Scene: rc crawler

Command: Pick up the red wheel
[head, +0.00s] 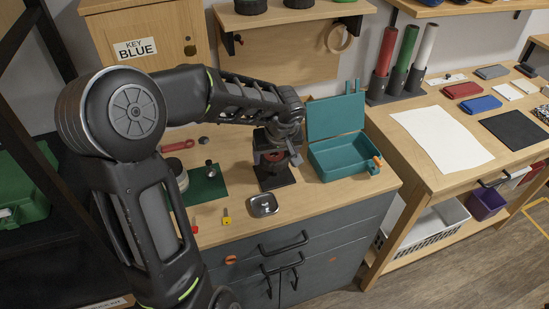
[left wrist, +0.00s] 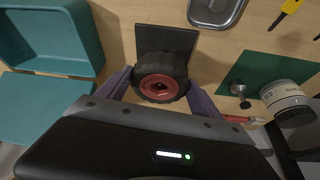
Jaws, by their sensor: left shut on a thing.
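The red wheel, a black tyre with a red hub, shows clearly in the left wrist view (left wrist: 161,78). In the head view it is mostly hidden by my gripper, with a bit of red showing. My left gripper (head: 273,157) is shut on the wheel, one finger on each side of the tyre; it also shows in the left wrist view (left wrist: 159,84). The wheel is over or on a dark square pad (head: 268,180); I cannot tell whether it touches the pad. My right gripper is not in view.
An open teal box (head: 340,157) stands right of the gripper. A metal dish (head: 263,205) lies in front of the pad. A green mat (head: 209,187), a white canister (left wrist: 284,97) and a yellow-handled tool (head: 227,217) lie to the left in the head view.

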